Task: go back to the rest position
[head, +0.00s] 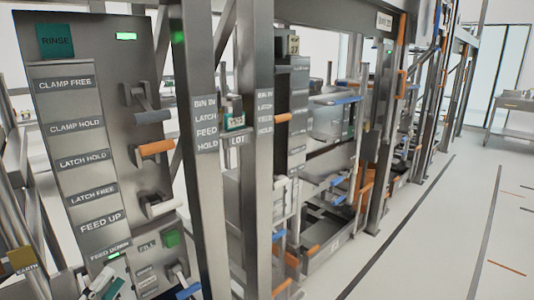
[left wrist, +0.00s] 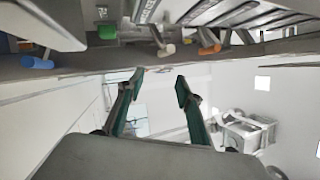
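My left gripper (left wrist: 160,82) is open and empty in the left wrist view, its two green-padded fingers spread apart. In the head view part of it (head: 104,284) seems to show at the bottom left edge, in front of the lower end of the grey control panel (head: 110,75). In the left wrist view the fingertips point toward the panel's edge and are apart from its levers. My right gripper is in neither view.
The panel carries levers with a dark grip (head: 152,117), an orange grip (head: 156,148) and a pale grip (head: 160,206). A blue-tipped lever (head: 188,291) sits low. Steel posts (head: 203,120) stand right of the panel. Open floor (head: 440,240) lies at the right.

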